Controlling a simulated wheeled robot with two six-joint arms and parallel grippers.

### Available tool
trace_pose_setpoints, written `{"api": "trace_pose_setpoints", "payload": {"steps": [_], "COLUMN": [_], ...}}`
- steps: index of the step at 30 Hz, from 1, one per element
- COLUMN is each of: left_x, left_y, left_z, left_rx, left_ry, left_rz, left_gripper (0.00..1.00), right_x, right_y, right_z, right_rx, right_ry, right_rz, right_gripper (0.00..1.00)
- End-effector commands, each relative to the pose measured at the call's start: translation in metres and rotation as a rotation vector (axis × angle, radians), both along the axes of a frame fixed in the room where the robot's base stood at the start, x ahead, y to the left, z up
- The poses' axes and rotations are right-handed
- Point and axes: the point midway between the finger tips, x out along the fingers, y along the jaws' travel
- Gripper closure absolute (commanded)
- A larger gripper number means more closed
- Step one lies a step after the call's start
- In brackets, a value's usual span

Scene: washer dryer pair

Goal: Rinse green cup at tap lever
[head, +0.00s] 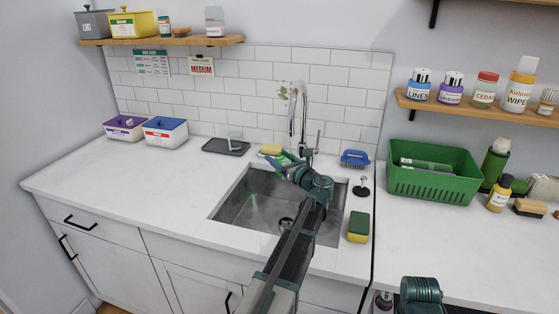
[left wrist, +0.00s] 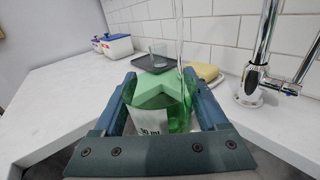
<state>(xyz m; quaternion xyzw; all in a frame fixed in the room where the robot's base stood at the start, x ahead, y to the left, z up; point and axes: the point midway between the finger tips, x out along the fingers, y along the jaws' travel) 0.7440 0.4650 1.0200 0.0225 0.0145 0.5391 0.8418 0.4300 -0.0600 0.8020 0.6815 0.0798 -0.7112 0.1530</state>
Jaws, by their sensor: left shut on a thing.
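The green cup (left wrist: 165,97), with a white label ending in "ml", sits between the blue fingers of my left gripper (left wrist: 168,100). In the head view only a bit of green cup (head: 283,159) shows beyond my left gripper (head: 288,168), over the back of the sink (head: 232,205). The chrome tap (head: 303,115) stands behind the sink, its lever (head: 318,138) on the right side. In the left wrist view the tap (left wrist: 263,55) is right of the cup. A clear vertical stream (left wrist: 178,35) comes down at the cup. My right gripper is out of view.
A green basket (head: 433,176) stands further right. The left counter is largely clear.

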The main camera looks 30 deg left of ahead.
Motion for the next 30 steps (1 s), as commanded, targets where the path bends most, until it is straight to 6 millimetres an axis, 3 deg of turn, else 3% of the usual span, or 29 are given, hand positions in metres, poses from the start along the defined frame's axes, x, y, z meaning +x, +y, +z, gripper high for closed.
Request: {"api": "trace_pose_setpoints", "payload": {"steps": [30], "left_x": [0.001], "left_y": [-0.011], "left_z": [0.000], "left_rx": [0.000], "left_ry": [0.000], "left_rz": [0.000], "left_gripper": [0.78], "right_x": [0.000], "right_y": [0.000], "right_z": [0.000], "right_rx": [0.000], "right_ry": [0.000], "right_rz": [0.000], "right_gripper": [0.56]}}
